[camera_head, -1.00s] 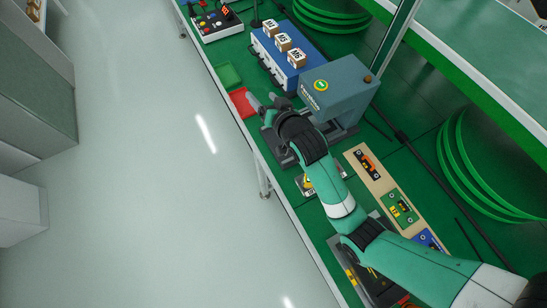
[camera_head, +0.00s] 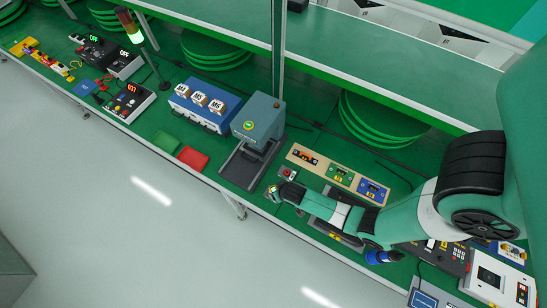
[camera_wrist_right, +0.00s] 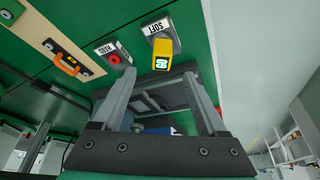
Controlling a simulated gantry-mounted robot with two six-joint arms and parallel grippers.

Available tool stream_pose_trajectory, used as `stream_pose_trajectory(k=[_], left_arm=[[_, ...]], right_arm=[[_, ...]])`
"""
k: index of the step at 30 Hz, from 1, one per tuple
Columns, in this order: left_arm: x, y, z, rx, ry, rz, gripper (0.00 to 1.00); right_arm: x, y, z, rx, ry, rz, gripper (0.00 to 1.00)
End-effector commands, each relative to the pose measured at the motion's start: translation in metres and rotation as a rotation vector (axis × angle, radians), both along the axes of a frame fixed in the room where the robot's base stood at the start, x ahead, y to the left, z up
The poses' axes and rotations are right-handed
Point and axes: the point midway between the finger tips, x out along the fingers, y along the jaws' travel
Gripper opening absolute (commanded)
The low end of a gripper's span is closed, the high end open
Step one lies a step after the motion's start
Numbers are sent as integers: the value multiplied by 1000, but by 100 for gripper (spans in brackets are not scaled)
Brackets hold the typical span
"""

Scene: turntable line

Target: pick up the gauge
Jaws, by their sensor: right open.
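The gauge appears to be the yellow block with a small light display (camera_wrist_right: 162,55), on a grey plate lettered SOFT in the right wrist view; I cannot be sure it is the gauge. In the head view it shows only as a small bit of yellow (camera_head: 271,192) beside my right wrist. My right gripper (camera_wrist_right: 157,80) is open, its two fingers apart, with nothing held between them. The yellow block is just past the fingertips, apart from them as far as I can tell. In the head view the right gripper is mostly hidden by its wrist. My left gripper is not in view.
A HARD plate with a red button (camera_wrist_right: 114,58) sits beside the yellow block. A tan board (camera_head: 305,168) carries orange, green and blue pieces. A teal machine (camera_head: 258,122) stands left, with red (camera_head: 192,157) and green trays beyond. A dark fixture (camera_wrist_right: 170,95) shows between the fingers.

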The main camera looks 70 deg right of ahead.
Motion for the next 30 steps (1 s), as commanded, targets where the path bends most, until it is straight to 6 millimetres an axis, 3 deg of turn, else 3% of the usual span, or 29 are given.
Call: stream_pose_trajectory(k=[1, 3, 6, 12, 18, 22, 29, 30], left_arm=[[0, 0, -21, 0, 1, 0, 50], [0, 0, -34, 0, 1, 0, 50], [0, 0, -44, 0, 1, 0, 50], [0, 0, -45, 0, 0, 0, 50], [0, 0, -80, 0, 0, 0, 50], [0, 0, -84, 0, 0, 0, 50], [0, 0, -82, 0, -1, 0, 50], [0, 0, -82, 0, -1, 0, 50]], right_arm=[[3, -3, -20, 0, -1, -1, 75], [7, -7, -32, 0, -1, -2, 75], [11, -10, -42, 0, 0, -1, 75], [13, -11, -43, 0, -1, 1, 75], [22, -17, -77, 0, -2, -1, 75], [26, -22, -87, 0, 0, -1, 75], [27, -22, -87, 1, -1, 0, 75], [27, -22, -87, 1, -1, 0, 71]])
